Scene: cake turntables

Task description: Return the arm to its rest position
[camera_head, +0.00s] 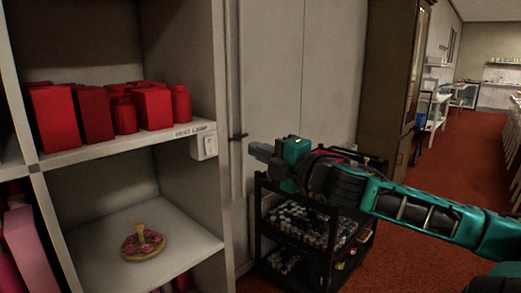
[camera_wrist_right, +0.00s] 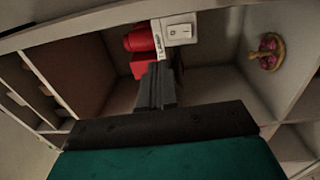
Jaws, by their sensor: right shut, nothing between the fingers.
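My right arm, teal and black, reaches in from the right in the head view. Its gripper (camera_head: 258,151) points left toward the shelf unit, near the white switch box (camera_head: 205,146), with a gap showing between them in the head view. In the wrist view the dark fingers (camera_wrist_right: 155,85) are together and hold nothing. They overlap the view of the shelf and the red items (camera_wrist_right: 140,42). My left gripper is not in view.
White shelf unit (camera_head: 200,130) at left holds red boxes and jars (camera_head: 95,112) above and a small round wooden stand with pink pieces (camera_head: 143,245) below. A black cart (camera_head: 325,253) with many small bottles stands beneath my arm. Red carpet (camera_head: 450,160) is open at right.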

